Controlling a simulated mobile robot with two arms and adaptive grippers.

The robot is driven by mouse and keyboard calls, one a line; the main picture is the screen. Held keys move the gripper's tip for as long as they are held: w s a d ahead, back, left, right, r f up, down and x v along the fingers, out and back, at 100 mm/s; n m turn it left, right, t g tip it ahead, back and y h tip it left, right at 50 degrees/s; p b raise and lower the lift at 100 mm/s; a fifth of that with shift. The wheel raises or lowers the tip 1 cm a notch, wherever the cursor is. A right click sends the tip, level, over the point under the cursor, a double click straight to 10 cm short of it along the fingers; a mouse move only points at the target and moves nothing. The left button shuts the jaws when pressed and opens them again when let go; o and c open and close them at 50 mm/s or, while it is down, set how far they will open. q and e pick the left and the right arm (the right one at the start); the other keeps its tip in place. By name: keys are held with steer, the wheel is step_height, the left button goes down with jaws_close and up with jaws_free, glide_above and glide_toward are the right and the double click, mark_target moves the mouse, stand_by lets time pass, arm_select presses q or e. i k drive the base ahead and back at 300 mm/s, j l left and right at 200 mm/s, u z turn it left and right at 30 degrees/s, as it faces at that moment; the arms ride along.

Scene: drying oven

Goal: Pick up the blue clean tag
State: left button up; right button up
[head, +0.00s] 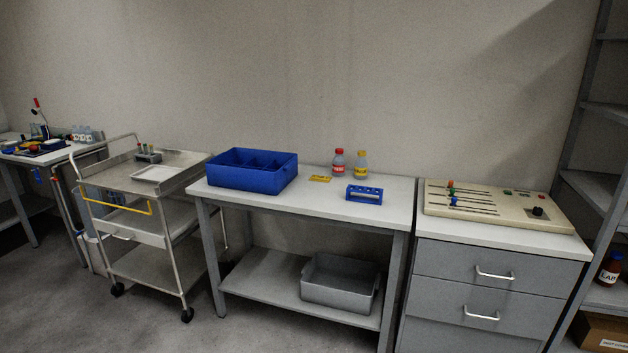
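I cannot make out a blue clean tag for certain. A small yellow tag-like piece (320,179) lies flat on the middle table, right of the blue bin. A small blue item (38,175) hangs at the front edge of the far-left table; it is too small to identify. Neither of my grippers is in view.
The middle table (330,207) holds a blue divided bin (252,181), a blue rack (365,195), a red-capped bottle (339,164) and a yellow-capped bottle (361,166). A steel cart (150,238) stands left, a drawer cabinet (485,315) right. Foreground floor is clear.

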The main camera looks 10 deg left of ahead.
mark_target(38, 179)
steer(key=i+j+u, duration=0.15)
steer(key=i+u, duration=1.05)
steer(key=i+l+u, duration=0.25)
steer(key=u, duration=0.15)
steer(key=i+j+u, duration=0.2)
steer(key=i+u, duration=0.5)
steer(key=i, duration=0.2)
steer(key=i+u, duration=0.4)
steer(key=i+j+z, duration=0.25)
steer(key=i, duration=0.3)
steer(key=i+j+z, duration=0.3)
steer(key=i, duration=0.2)
steer(key=i+j+z, duration=0.25)
steer(key=i, duration=0.25)
steer(key=i+j+u, duration=0.3)
steer(key=i, duration=0.25)
steer(key=i+j+u, duration=0.3)
steer(key=i, duration=0.3)
steer(key=i+u, duration=0.25)
steer(key=i, duration=0.35)
steer(key=i+z, duration=0.2)
steer(key=i, duration=0.2)
steer(key=i+j+z, duration=0.2)
steer(key=i, duration=0.15)
steer(key=i+j+z, duration=0.2)
steer(key=i, duration=0.15)
